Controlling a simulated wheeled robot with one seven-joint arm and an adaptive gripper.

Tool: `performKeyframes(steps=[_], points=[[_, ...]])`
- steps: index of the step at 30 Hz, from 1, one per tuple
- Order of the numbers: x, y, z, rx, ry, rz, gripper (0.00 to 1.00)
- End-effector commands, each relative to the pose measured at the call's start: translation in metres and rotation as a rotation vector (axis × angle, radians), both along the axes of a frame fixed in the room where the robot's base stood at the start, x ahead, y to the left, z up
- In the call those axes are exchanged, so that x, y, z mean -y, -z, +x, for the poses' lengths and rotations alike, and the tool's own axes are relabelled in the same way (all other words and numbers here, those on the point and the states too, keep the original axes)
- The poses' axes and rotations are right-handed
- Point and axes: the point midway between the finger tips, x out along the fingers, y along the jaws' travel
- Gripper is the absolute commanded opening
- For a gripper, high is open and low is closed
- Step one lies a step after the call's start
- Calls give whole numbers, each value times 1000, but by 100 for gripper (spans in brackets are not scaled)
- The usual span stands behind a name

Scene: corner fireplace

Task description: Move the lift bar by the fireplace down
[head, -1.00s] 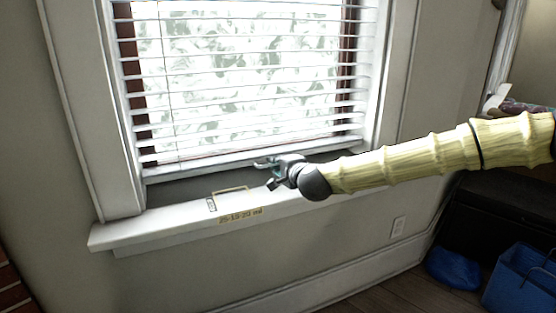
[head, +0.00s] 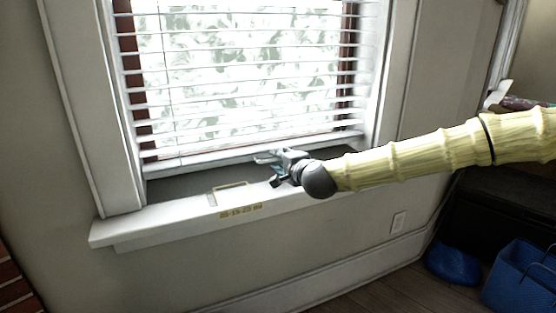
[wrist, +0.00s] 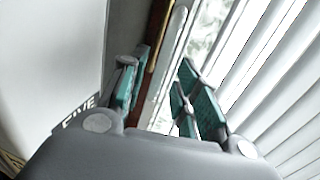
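The window blind's white bottom rail (head: 215,159), which I take as the lift bar, runs across the lower window, tilted up to the right in the head view. My gripper (head: 263,166) is at the right half of this rail, just below and in front of it. In the wrist view my gripper (wrist: 160,78) has its teal-padded fingers apart. A long white bar with a rounded end (wrist: 172,60) shows in the gap between them, with white slats to the right. I cannot tell whether the fingers touch the bar.
A white window sill (head: 140,230) lies below the gripper, bearing a thin yellowish frame (head: 230,185) and a yellow label (head: 240,211). White window trim (head: 395,80) stands at the right. A blue bin (head: 520,280) and a blue object (head: 453,265) sit on the floor at lower right.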

Motion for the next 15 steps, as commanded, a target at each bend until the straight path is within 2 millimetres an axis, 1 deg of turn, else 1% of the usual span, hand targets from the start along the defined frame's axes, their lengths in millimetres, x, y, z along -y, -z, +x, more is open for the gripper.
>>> performKeyframes(steps=[9, 15], points=[[23, -12, -53, -1, -2, 1, 32], [33, -18, -78, 0, -1, 1, 32]])
